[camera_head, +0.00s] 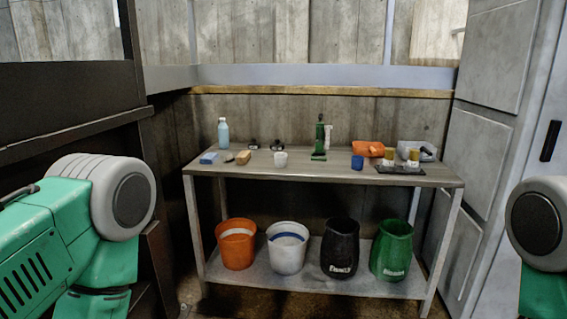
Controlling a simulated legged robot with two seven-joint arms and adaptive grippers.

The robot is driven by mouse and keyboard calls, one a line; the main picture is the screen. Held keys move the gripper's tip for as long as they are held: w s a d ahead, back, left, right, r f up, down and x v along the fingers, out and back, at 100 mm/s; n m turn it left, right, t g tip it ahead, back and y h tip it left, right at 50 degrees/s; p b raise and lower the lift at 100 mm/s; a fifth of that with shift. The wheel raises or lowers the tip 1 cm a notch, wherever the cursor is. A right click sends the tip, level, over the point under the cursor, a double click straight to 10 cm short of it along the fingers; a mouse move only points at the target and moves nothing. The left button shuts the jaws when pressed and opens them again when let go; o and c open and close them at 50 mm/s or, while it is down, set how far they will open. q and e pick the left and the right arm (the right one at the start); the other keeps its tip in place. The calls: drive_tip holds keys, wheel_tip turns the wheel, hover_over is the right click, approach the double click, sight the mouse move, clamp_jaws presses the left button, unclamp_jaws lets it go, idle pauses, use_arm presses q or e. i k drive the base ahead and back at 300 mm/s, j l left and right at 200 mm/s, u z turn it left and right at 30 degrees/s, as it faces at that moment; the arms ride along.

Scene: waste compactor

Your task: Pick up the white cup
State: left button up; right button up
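A small white cup (281,159) stands upright near the front edge of the table (310,174), a little left of its middle. A wooden-coloured block is to its left and a green stand is to its right. My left arm shows at the left side and my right arm at the right edge, both well apart from the cup. Neither gripper can be seen in this view.
The table also bears a blue bottle (223,133), a sponge-like block (243,157), a green stand (319,140), a blue cup (357,162) and an orange item (368,148). Several bins, including an orange bucket (236,246), stand on the lower shelf. A grey cabinet (486,130) stands right.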

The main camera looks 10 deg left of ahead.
sight(281, 158)
drive_tip(key=i+l, duration=0.2)
drive_tip(key=i, duration=0.25)
drive_tip(key=i+l, duration=0.2)
drive_tip(key=i, duration=0.3)
drive_tip(key=i+l+u, duration=0.1)
drive_tip(key=i, duration=0.35)
drive_tip(key=l, duration=0.1)
